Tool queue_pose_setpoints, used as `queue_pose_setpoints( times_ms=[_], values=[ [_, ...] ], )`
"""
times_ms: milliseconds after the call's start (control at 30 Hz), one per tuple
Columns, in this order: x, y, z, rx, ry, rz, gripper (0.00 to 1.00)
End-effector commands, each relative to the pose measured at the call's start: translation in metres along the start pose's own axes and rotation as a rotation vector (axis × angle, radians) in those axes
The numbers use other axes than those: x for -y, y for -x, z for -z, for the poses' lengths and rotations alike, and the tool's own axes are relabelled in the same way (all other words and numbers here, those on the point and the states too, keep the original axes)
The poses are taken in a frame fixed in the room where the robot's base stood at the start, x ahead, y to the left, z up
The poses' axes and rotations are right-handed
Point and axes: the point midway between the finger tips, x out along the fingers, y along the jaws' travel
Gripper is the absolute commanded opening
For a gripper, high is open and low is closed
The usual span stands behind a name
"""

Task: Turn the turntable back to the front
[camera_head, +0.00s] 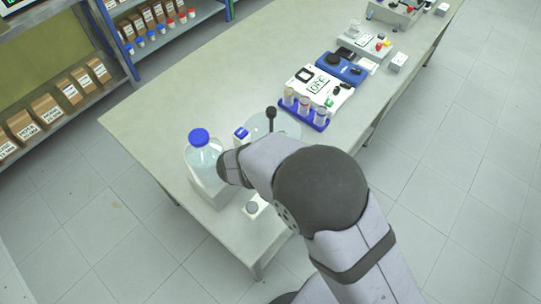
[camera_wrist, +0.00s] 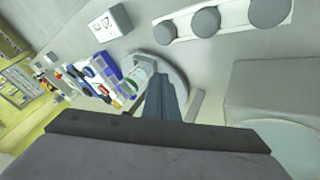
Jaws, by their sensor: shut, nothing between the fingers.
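The turntable is a round pale disc (camera_head: 287,124) near the front end of the bench, partly hidden behind my arm in the head view. A dark-knobbed post (camera_head: 270,113) rises at it. In the wrist view the disc (camera_wrist: 178,76) is grey, and a clear vessel with a green mark (camera_wrist: 138,76) appears on or over its left side. My gripper (camera_wrist: 160,79) is shut and empty, its fingers over the disc in the wrist view; I cannot tell whether they touch it.
A blue-capped bottle (camera_head: 204,155) stands on a pale base left of my arm. A blue tube rack (camera_head: 306,114) stands close behind the disc. A small box with a grey button (camera_head: 254,206) is near the bench's front edge. Shelves (camera_head: 75,90) stand at left.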

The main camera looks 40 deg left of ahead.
Motion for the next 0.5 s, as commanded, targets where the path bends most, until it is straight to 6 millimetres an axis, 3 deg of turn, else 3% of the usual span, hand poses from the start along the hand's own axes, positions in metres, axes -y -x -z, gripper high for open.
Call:
queue_pose_setpoints(
  times_ms=[200, 500],
  values=[
    [0.0, -0.035, -0.001, 0.002, -0.001, -0.001, 0.0],
    [0.0, -0.056, 0.0, 0.0, -0.001, 0.001, 0.0]
  ],
)
